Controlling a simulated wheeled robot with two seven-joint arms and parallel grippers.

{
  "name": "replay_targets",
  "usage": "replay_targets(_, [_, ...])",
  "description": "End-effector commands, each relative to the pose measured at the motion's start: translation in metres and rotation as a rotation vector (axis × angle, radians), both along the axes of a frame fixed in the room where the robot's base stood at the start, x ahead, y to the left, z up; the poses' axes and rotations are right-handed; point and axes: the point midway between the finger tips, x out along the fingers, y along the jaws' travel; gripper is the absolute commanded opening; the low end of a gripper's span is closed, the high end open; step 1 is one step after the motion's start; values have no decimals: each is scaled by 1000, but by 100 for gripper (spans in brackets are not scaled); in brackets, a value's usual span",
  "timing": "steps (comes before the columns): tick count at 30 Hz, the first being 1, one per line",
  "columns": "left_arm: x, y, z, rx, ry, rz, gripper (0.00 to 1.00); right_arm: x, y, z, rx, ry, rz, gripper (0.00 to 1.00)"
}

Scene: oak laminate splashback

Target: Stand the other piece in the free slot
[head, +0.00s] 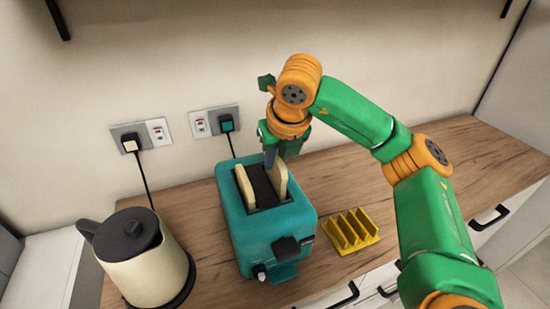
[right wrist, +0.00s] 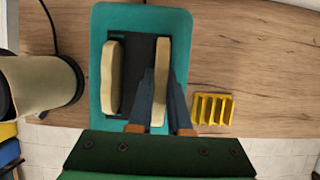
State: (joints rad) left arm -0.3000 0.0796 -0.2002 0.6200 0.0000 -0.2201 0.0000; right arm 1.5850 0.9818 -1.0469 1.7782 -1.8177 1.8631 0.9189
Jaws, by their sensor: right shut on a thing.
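The teal toaster (head: 234,222) stands on the wooden counter, its two slots facing up. One bread slice (head: 244,188) stands in the left slot, its top sticking out; it also shows in the right wrist view (right wrist: 111,78). The other slice (head: 281,180) is upright at the right slot; how deep it sits is hard to tell. My right gripper (right wrist: 160,95) is above the toaster, shut on this right slice (right wrist: 162,60), with one finger on each side. In the head view the gripper (head: 270,157) partly covers the slice. My left gripper is not in view.
A yellow rack (head: 350,232) with upright dividers stands empty right of the toaster. A cream kettle (head: 147,265) with a dark lid stands to the left. Two wall sockets (head: 228,122) with plugged cords are behind. The counter right of the rack is clear.

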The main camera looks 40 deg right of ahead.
Motion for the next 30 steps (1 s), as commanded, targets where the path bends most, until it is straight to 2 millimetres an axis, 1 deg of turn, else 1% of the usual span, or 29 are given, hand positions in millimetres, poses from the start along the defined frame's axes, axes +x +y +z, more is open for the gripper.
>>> replay_targets(1, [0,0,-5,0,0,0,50,0,0,-5,0,0,0,0])
replay_targets(16, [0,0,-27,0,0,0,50,0,0,-29,0,0,0,0])
replay_targets(26, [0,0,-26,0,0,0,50,0,0,-29,0,1,0,0])
replay_targets(27, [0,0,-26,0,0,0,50,0,0,-29,0,1,0,19])
replay_targets(29, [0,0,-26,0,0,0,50,0,0,-29,0,2,0,35])
replay_targets(30, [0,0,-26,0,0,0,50,0,0,-29,0,2,0,46])
